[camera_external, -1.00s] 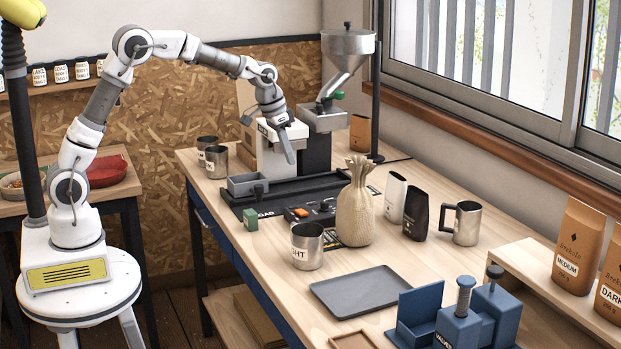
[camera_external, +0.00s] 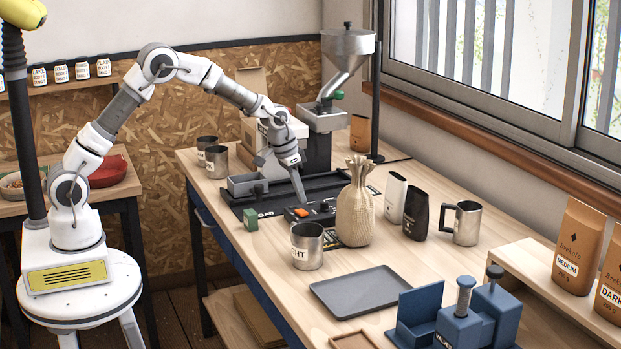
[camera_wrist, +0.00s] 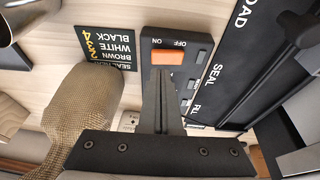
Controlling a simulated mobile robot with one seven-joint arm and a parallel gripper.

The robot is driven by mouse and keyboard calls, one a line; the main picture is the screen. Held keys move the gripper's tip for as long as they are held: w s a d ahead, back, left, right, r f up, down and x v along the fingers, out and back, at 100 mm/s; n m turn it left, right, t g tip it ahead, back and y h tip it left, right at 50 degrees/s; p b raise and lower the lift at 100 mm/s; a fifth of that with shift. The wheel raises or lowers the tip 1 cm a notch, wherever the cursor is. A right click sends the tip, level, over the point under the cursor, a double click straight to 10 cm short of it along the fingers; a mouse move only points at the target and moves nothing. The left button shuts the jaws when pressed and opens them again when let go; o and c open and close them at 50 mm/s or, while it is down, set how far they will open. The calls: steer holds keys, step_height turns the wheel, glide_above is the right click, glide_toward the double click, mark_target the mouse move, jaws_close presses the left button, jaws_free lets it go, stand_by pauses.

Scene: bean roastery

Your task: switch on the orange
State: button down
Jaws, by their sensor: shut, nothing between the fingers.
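An orange rocker switch (camera_external: 299,212) sits at the left end of a low black control box (camera_external: 320,219) on the bench. In the wrist view the switch (camera_wrist: 168,57) lies across the box, with the words ON and OFF printed beside it. My gripper (camera_external: 303,200) points down with its fingers together and empty, its tips just above or at the switch. In the wrist view my gripper (camera_wrist: 161,72) ends beside the switch's lower edge. I cannot tell whether it touches, or which way the rocker is tipped.
A tied burlap sack (camera_external: 356,205) stands close right of the box, and a steel cup (camera_external: 307,247) stands in front. A small green block (camera_external: 250,219) is to the left. Behind are a grey bin (camera_external: 247,184) and the machine with a steel hopper (camera_external: 347,42). A grey tray (camera_external: 367,291) lies nearer.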

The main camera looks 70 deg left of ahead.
mark_target(304, 213)
steer(key=shift+d+f, duration=0.2)
steer(key=shift+f, duration=1.05)
steer(key=shift+d+f+y, duration=0.25)
steer(key=shift+f+y, duration=0.05)
steer(key=shift+y, duration=0.1)
steer(key=shift+a, duration=0.15)
steer(key=shift+a+r, duration=0.2)
steer(key=shift+a, duration=0.55)
